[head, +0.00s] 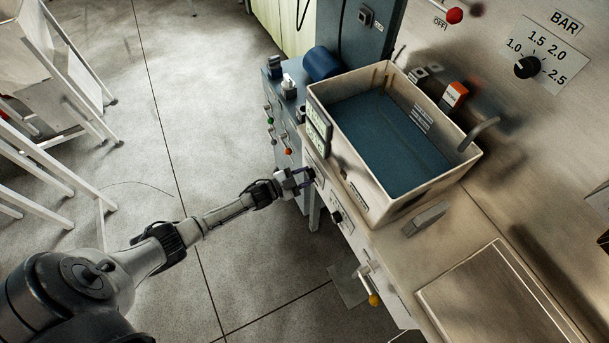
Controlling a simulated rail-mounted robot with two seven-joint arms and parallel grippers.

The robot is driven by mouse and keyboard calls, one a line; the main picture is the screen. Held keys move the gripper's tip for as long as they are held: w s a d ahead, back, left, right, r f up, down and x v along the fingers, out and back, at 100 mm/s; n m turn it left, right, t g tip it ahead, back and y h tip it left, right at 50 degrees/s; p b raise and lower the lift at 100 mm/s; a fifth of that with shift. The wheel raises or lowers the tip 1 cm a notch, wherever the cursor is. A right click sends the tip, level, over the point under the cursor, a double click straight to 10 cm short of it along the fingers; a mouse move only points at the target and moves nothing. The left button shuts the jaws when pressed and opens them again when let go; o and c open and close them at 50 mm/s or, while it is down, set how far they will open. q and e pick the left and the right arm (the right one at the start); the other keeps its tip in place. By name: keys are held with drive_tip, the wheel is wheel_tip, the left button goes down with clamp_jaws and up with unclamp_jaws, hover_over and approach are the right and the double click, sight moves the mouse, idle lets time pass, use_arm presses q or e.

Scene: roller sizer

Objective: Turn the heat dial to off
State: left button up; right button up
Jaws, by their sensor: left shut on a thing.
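My left gripper (308,177) reaches from the lower left to the front panel (352,238) below the water tub. Its fingers are shut on a small knob at the panel's upper end, which I take to be the heat dial. The fingers cover most of that knob, so its pointer and markings cannot be read. A second dark knob (336,217) sits lower on the same panel, apart from the gripper. My right gripper is not in view.
The tub (383,205) holds blue water, with a display unit (318,125) on its near left rim. A yellow-tipped lever (374,299) sticks out lower on the panel. A blue-grey cabinet (282,128) with small coloured knobs stands behind.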

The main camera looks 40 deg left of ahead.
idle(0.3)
use_arm(q)
drive_tip(key=o, duration=0.9)
drive_tip(key=shift+o, duration=0.2)
drive_tip(key=p+v, duration=0.1)
drive_tip(key=v, duration=1.2)
drive_tip(key=shift+s+p, duration=0.35)
drive_tip(key=shift+s, duration=0.05)
drive_tip(key=shift+a+f, duration=0.1)
drive_tip(key=shift+a, duration=0.05)
